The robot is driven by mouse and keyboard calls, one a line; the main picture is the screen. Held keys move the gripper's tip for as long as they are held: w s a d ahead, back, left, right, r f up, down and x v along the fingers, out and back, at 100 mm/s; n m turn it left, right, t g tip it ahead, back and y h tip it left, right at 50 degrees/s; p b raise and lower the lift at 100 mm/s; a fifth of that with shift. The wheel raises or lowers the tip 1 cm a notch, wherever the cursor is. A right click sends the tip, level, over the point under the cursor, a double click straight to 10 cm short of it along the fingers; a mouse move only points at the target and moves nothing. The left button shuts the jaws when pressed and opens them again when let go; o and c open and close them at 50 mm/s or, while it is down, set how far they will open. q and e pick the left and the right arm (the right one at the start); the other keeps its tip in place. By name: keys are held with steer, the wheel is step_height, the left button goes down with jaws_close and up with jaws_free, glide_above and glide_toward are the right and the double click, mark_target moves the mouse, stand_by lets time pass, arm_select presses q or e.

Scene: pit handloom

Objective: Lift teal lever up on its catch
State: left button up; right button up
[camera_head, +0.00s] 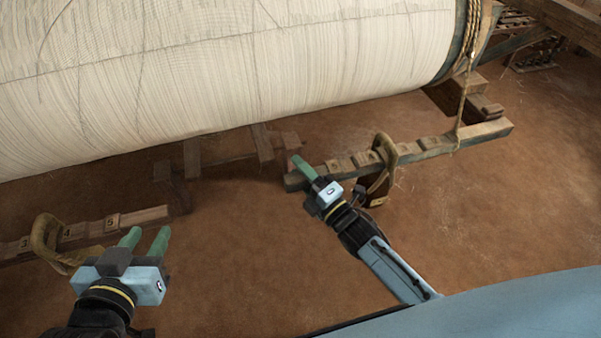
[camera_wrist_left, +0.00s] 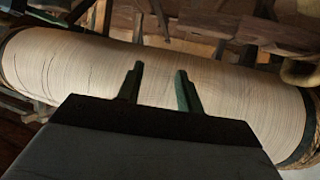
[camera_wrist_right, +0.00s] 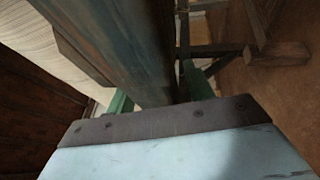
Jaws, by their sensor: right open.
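The lever (camera_head: 435,146) is a notched wooden beam in the head view. It looks brown there, with its near end by my right gripper. In the right wrist view a worn blue-grey beam (camera_wrist_right: 125,45), likely this lever, runs between the green fingers. My right gripper (camera_head: 298,166) is open around the beam; I cannot tell whether the fingers touch it. A curved loop (camera_head: 386,150) stands over the lever; whether it is the catch is unclear. My left gripper (camera_head: 147,234) is open and empty, beside the left beam. It also shows open in the left wrist view (camera_wrist_left: 160,72).
A large roll of pale warp threads (camera_head: 230,70) spans the top. A numbered notched beam (camera_head: 140,217) with a curved loop (camera_head: 42,238) lies at the left. A rope (camera_head: 462,100) hangs to the lever's far end. Bare earth floor (camera_head: 250,270) lies between the arms.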

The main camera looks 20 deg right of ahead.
jaws_close()
stand_by(0.4)
steer(key=shift+r, duration=0.1)
